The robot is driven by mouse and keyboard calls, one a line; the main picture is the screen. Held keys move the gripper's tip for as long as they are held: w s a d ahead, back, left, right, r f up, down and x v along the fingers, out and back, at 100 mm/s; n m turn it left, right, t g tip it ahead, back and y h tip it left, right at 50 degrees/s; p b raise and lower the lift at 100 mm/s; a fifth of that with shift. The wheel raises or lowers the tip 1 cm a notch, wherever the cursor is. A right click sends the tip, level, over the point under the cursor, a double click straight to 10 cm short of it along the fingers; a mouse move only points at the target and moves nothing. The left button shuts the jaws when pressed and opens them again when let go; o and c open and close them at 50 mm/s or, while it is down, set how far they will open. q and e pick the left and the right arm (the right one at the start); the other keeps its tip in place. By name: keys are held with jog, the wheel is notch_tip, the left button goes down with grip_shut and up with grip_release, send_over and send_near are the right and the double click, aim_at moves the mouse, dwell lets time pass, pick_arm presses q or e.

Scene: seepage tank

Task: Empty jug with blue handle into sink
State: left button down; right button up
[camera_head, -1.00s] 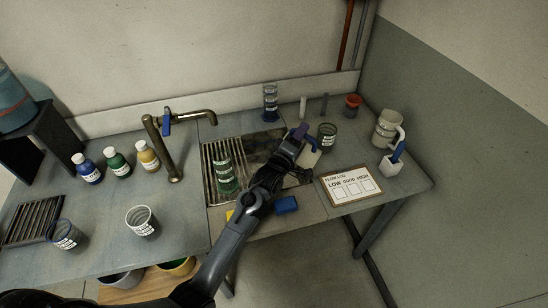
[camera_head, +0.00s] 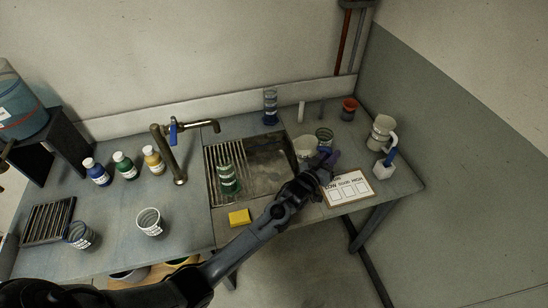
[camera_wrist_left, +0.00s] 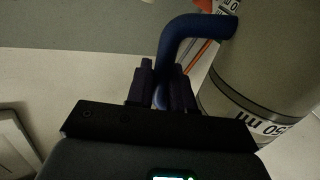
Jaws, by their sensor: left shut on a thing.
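The pale jug (camera_head: 304,147) is at the right edge of the sink (camera_head: 270,165) in the head view, partly covered by my gripper. It fills the right side of the left wrist view (camera_wrist_left: 275,70), with its blue handle (camera_wrist_left: 182,38) curving out from its side. My left gripper (camera_head: 322,160) is shut on the blue handle, and its fingers (camera_wrist_left: 162,90) sit around the handle's lower end. The jug's contents and exact tilt cannot be made out. My right gripper is not in view.
A brass tap (camera_head: 175,155) stands left of the sink. A labelled green-banded beaker (camera_head: 228,178) stands on the slatted drainer. A flow log board (camera_head: 348,189) lies to the right. A yellow sponge (camera_head: 239,217) lies in front.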

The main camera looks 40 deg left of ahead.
pick_arm(q)
jog(key=shift+d+f+m, duration=0.45)
jog(key=shift+f+m, duration=0.15)
jog(key=shift+f, duration=0.25)
jog(key=shift+w+d+f+m+g+p, duration=0.15)
jog(key=shift+d+m, duration=0.1)
jog(key=shift+m, duration=0.15)
jog(key=shift+d+f+m+g+p, duration=0.15)
jog(key=shift+d+m, duration=0.1)
jog(key=shift+m, duration=0.15)
notch_tip(320, 180, up, 5)
jog(key=p, duration=0.4)
jog(key=shift+d+p, duration=0.1)
jog(key=shift+p, duration=0.2)
jog(key=shift+f, duration=0.1)
